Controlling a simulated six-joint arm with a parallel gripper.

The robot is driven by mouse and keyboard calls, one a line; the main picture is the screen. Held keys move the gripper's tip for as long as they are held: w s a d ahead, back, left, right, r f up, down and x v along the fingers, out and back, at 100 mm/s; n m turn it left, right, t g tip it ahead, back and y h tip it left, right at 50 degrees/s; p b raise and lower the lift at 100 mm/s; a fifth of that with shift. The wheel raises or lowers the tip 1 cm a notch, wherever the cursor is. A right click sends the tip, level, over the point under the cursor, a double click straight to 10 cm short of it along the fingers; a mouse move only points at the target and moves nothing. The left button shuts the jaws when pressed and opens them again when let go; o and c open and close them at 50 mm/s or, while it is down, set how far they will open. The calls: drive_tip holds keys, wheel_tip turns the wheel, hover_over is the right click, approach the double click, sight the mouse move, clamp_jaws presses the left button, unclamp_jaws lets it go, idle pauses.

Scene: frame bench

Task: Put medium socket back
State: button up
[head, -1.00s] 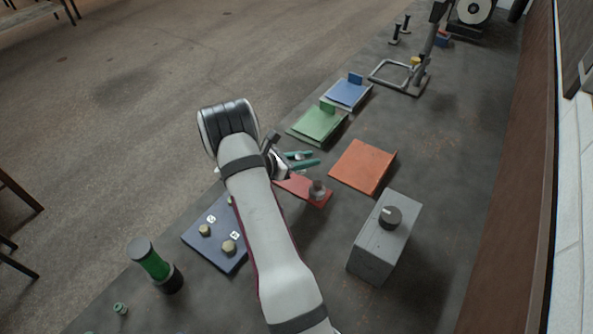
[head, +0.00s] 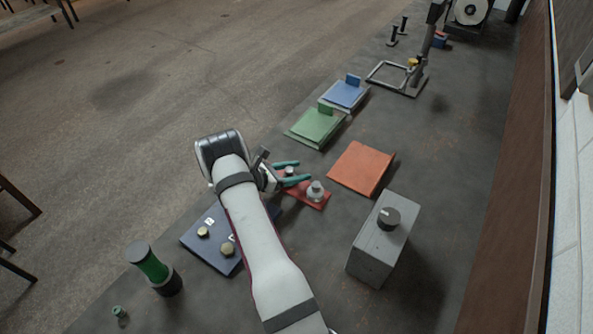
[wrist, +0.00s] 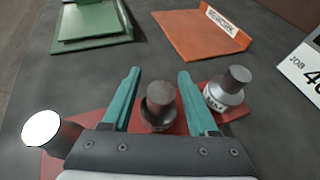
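The red socket holder (wrist: 50,165) lies flat under my gripper; it also shows in the head view (head: 308,201). A dark round socket, by its middle place likely the medium socket (wrist: 159,106), stands upright over the holder between my fingers; it shows small in the head view (head: 290,171). Its base is partly hidden, so I cannot tell how it is seated. My gripper (wrist: 159,74) has teal fingers spread, with a visible gap on each side of the socket. A silver socket with a dark top (wrist: 229,88) stands to the right, and a bright-topped one (wrist: 45,130) to the left.
An orange board (head: 360,168) lies just beyond the holder, with green (head: 317,126) and blue (head: 344,94) boards farther off. A grey box with a knob (head: 372,252) stands at right. A dark blue board with knobs (head: 203,251) lies partly under my arm.

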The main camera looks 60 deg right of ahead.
drive_tip(key=shift+w+a+r, duration=0.2)
drive_tip(key=shift+a+r, duration=0.05)
drive_tip(key=shift+a, duration=0.05)
drive_tip(key=v, duration=1.1)
drive_tip(key=shift+a+r, duration=0.2)
drive_tip(key=shift+r, duration=0.05)
drive_tip(key=s+a+r+m+t+y, duration=0.1)
drive_tip(key=s+a+r+m+y, duration=0.2)
drive_tip(key=s+a+r+m, duration=0.35)
drive_tip(key=s+a+r+m+y, duration=0.3)
drive_tip(key=a+r+m+y, duration=0.1)
drive_tip(key=a+r, duration=0.4)
drive_tip(key=s+a+r+m+t+y, duration=0.1)
drive_tip(key=s+a+m+t+y, duration=0.1)
drive_tip(key=s+a, duration=0.4)
drive_tip(key=s+a+m+t+y, duration=0.2)
drive_tip(key=s+a+m+y, duration=0.3)
drive_tip(key=a, duration=0.9)
drive_tip(key=shift+s+r+m, duration=0.4)
drive_tip(key=shift+s+m, duration=0.1)
drive_tip(key=shift+m, duration=0.25)
drive_tip(key=shift+a, duration=0.1)
